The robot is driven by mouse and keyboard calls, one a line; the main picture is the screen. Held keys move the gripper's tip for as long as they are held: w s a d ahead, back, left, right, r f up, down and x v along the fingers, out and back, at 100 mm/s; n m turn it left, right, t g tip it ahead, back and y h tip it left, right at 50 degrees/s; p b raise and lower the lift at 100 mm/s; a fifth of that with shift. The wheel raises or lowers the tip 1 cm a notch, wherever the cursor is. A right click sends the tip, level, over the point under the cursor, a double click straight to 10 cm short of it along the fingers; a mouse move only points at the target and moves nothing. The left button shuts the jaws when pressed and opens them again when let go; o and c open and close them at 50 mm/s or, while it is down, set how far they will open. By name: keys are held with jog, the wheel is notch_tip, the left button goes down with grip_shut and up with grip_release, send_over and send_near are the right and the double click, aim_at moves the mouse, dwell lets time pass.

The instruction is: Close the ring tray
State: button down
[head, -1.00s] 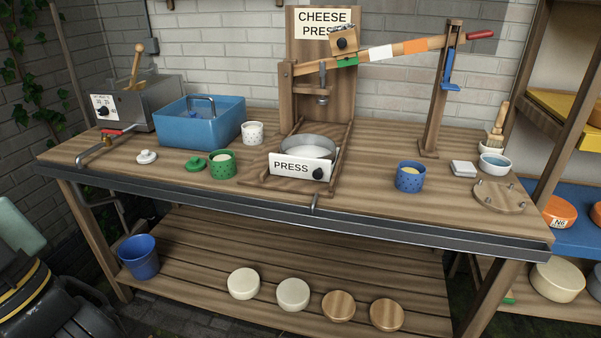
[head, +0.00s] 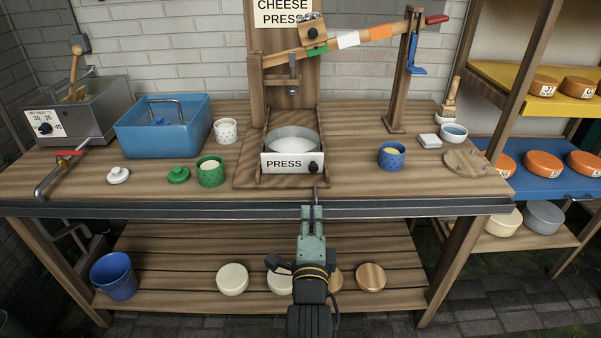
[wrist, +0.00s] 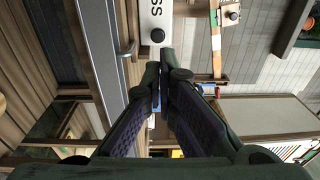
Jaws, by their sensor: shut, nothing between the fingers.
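The ring tray is a wooden slide with a white front panel marked PRESS (head: 282,163) and a black knob at its right end. A metal ring (head: 291,141) with white inside sits behind the panel, in front of the press post. The tray looks pulled forward on its wooden bed. My gripper (head: 312,212) is shut and empty at the table's front edge, below and in front of the knob. In the wrist view, my closed fingers (wrist: 161,82) point toward the white panel (wrist: 155,14) and its knob, with a gap between.
A metal spout (head: 315,190) sticks out under the tray near my gripper. A metal gutter (head: 190,208) runs along the table's front edge. A green cup (head: 211,174) stands left of the tray, and a blue cup (head: 391,157) stands right. The press lever (head: 380,33) hangs above.

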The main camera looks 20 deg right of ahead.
jog(key=shift+b+x, duration=1.45)
jog(key=shift+b, duration=1)
jog(key=b, duration=0.3)
send_near(311, 163)
jog(key=x, duration=0.3)
jog(key=shift+w+d+r, duration=0.1)
jog(key=shift+d+r, duration=0.05)
jog(key=shift+d, duration=0.05)
jog(key=shift+w+d, duration=0.25)
jog(key=shift+w, duration=0.35)
jog(key=x, duration=0.8)
jog(key=shift+w+a+f, duration=0.15)
jog(key=shift+w+f, duration=0.05)
jog(key=shift+w, duration=0.05)
jog(key=shift+s, duration=0.15)
